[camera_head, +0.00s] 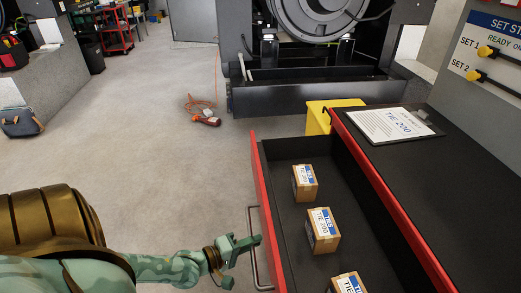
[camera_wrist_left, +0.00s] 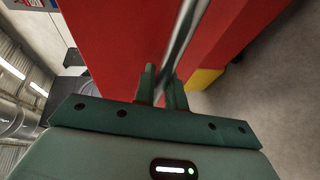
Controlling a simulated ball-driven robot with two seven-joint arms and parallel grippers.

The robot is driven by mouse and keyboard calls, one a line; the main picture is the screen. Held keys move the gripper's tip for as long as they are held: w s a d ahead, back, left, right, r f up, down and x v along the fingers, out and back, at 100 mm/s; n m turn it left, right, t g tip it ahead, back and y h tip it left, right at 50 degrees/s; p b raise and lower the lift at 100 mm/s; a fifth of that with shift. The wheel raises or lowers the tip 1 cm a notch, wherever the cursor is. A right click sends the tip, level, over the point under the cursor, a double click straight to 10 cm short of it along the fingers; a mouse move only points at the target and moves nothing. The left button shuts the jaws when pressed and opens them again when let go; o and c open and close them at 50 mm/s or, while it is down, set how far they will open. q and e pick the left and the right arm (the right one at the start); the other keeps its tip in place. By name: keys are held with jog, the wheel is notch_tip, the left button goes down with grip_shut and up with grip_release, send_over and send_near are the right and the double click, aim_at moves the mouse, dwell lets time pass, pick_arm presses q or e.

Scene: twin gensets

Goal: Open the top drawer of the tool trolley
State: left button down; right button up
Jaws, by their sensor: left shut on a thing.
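The tool trolley (camera_head: 470,190) stands at the right with a black top and red edges. Its top drawer (camera_head: 283,152) is pulled out and its inside shows in the head view. A long metal bar handle (camera_head: 252,225) runs along the red drawer front. My left gripper (camera_head: 250,243) is at the handle, and in the left wrist view its fingers (camera_wrist_left: 161,88) are shut on the bar (camera_wrist_left: 183,35) in front of the red drawer face (camera_wrist_left: 115,35). My right gripper is in neither view.
Several small cardboard boxes (camera_head: 323,231) lie in the drawer. A clipboard (camera_head: 395,125) lies on the trolley top. A yellow container (camera_head: 318,120) stands behind the drawer. An orange tool with a cord (camera_head: 207,121) lies on the floor. The floor left of the drawer is clear.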

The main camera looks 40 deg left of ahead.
pick_arm(q)
jog(key=shift+s+f, duration=0.1)
jog(key=shift+s, duration=0.05)
jog(key=c, duration=1.5)
grip_release()
jog(key=shift+o, duration=0.2)
